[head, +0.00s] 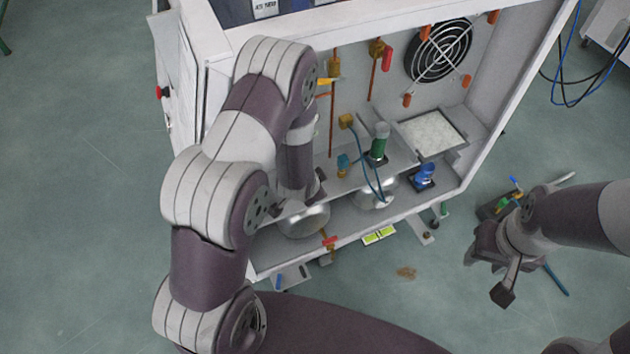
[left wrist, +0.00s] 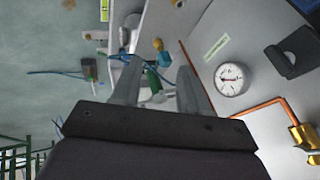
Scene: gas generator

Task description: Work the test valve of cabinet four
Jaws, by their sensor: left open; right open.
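The open cabinet (head: 230,40) holds several small valves; no label shows which is the test valve. A red-handled valve (head: 386,60) and a yellow-handled valve (head: 327,82) are on copper pipes at the back wall. Another red-handled valve (head: 330,241) is at the lower front edge. My left arm reaches into the cabinet, its gripper mostly hidden in the head view. In the left wrist view, my left gripper (left wrist: 157,75) is open, with a green cylinder (left wrist: 152,80) visible beyond its fingers. My right gripper (head: 487,272) is open, outside the cabinet at right.
Inside are a fan grille (head: 438,50), a green-topped cylinder (head: 378,142), a blue part (head: 424,175) and silvery round vessels (head: 375,192). A gauge (left wrist: 229,79) shows in the left wrist view. Hoses and tools (head: 510,195) lie near my right gripper. Open floor is at left.

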